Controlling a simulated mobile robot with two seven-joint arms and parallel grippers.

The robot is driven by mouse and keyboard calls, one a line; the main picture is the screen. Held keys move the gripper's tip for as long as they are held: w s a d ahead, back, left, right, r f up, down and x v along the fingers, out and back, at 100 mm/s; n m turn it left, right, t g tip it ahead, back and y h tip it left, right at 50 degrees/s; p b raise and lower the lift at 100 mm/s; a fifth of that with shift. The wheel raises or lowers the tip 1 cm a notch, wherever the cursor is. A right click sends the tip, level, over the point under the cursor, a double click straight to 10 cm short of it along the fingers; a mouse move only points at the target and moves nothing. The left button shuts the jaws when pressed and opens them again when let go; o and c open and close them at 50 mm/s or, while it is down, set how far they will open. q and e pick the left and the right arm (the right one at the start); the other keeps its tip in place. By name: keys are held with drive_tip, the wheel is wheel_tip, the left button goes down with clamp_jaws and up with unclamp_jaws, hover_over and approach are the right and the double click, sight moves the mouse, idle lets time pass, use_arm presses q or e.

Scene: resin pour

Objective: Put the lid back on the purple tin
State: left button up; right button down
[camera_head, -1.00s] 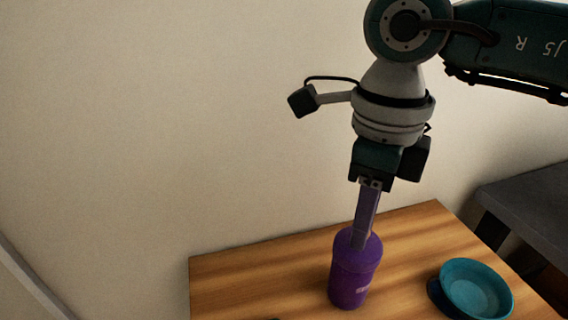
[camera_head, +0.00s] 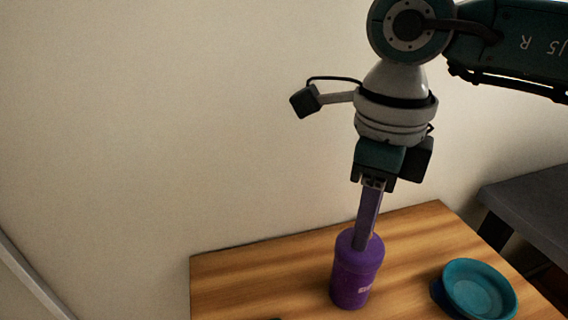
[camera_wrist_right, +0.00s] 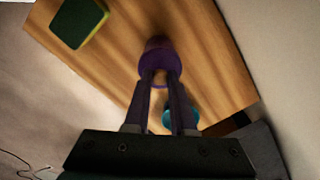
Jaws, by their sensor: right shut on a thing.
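The purple tin (camera_head: 350,290) stands upright on the wooden table. Its purple lid (camera_head: 347,248) is at the top of the tin, closely in line with it; whether it is fully seated I cannot tell. My right gripper (camera_head: 362,243) points down from above and is shut on the lid. In the right wrist view, the two fingers (camera_wrist_right: 161,76) reach to the purple lid (camera_wrist_right: 157,62), which hides part of the tin. My left gripper is in neither view.
A teal bowl (camera_head: 480,288) stands right of the tin, with a dark blue thing partly hidden beside it. A green-edged dark block (camera_wrist_right: 78,22) lies on the table (camera_wrist_right: 205,50) in the wrist view. A dark grey surface (camera_head: 530,205) is at the right.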

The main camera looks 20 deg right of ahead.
drive_tip(key=c, duration=0.7)
unclamp_jaws()
drive_tip(key=shift+o, duration=0.5)
drive_tip(key=o, duration=0.4)
